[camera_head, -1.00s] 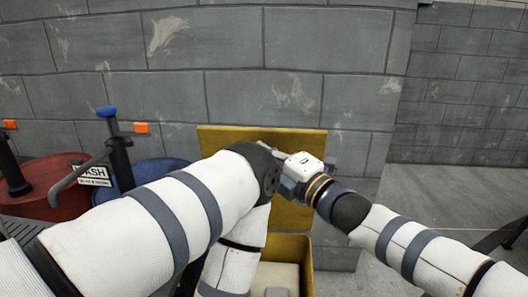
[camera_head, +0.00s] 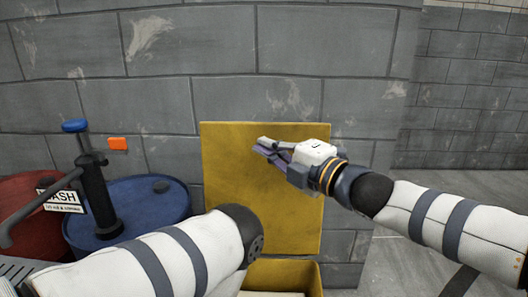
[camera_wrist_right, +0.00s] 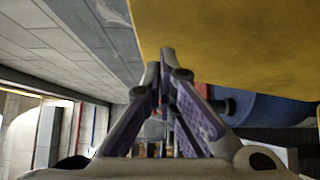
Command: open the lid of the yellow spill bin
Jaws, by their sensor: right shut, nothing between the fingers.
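The yellow spill bin (camera_head: 308,274) stands at the bottom centre of the head view, its top open and a pale interior partly showing. Its yellow lid (camera_head: 285,225) stands upright behind the opening, in front of the block wall. My right gripper (camera_head: 260,146) is shut and empty in front of the lid's upper middle; whether it touches the lid is unclear. In the right wrist view the closed fingertips (camera_wrist_right: 165,58) lie beside the yellow lid (camera_wrist_right: 240,40). My left arm reaches in from the lower left; its gripper is out of view.
A blue drum (camera_head: 140,205) with a blue-topped pump (camera_head: 90,175) and a red drum (camera_head: 22,200) stand at the left. The grey block wall (camera_head: 330,40) closes off the back. Open floor shows at the right.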

